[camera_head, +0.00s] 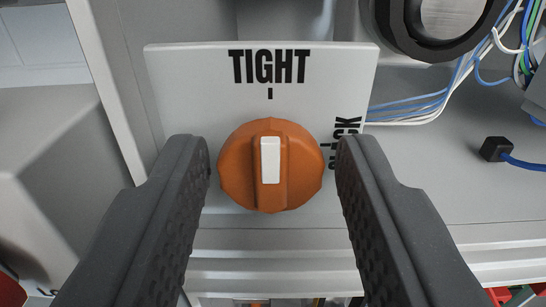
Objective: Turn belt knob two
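The belt knob (301,176) is a round orange dial with a raised grip and a white pointer mark. It sits on a white plate (195,85). The pointer is upright, in line with the tick under the word TIGHT (270,66). A second label at the right, reading sideways, is partly hidden by my right finger; it ends in "CK". My gripper (272,172) is open, with one dark finger at each side of the knob. Small gaps show between the fingertips and the knob. The plate's lower corners are hidden behind the fingers.
Blue and white wires (440,103) run behind the plate at the right. A black ring-shaped part (432,45) is at the upper right, and a small black connector (494,149) with a blue cable is at the right. A grey housing (50,150) stands at the left.

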